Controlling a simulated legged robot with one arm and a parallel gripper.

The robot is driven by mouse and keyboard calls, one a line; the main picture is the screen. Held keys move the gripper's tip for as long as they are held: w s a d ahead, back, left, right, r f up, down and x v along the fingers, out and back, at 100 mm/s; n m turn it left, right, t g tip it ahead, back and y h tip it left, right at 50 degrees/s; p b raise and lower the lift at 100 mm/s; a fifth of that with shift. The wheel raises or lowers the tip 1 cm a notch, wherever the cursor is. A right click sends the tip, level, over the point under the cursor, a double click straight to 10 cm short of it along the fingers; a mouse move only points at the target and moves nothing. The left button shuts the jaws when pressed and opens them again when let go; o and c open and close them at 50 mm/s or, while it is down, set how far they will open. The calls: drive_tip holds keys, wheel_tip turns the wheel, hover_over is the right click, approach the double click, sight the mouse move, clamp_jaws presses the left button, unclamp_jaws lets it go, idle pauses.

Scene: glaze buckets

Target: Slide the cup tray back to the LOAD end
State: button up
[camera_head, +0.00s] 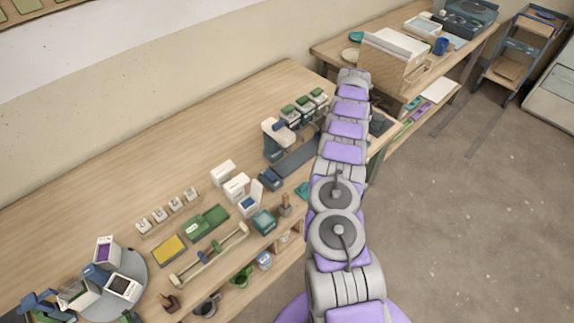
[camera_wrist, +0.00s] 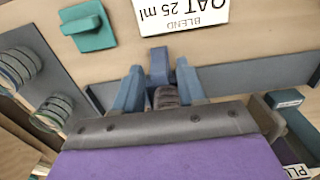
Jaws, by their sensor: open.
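My gripper (camera_wrist: 160,80) shows in the wrist view with its two blue fingers apart. A blue upright piece (camera_wrist: 158,62) stands between the fingertips, possibly a handle; I cannot tell if the fingers touch it. A grey-blue strip (camera_wrist: 235,78) runs across behind the fingers. I cannot tell for sure which part is the cup tray, and no LOAD mark is readable. A dark grey panel (camera_wrist: 50,70) with green ribbed round stacks (camera_wrist: 18,68) lies at the left. In the head view my arm covers the area around the gripper, and its fingers are hidden.
A teal block (camera_wrist: 88,26) and a white label reading "BLEND OAT 25 ml" (camera_wrist: 182,14) are beyond the fingers. A dark bin (camera_wrist: 262,112) is at the right. In the head view, several green-topped boxes (camera_head: 304,108) and a dark strip (camera_head: 297,160) lie left of my arm. Floor (camera_head: 470,210) is clear.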

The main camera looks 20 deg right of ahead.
drive_tip(key=shift+r+p, duration=1.6)
drive_tip(key=shift+r, duration=2)
drive_tip(key=shift+f, duration=0.1)
drive_tip(key=shift+a, duration=0.1)
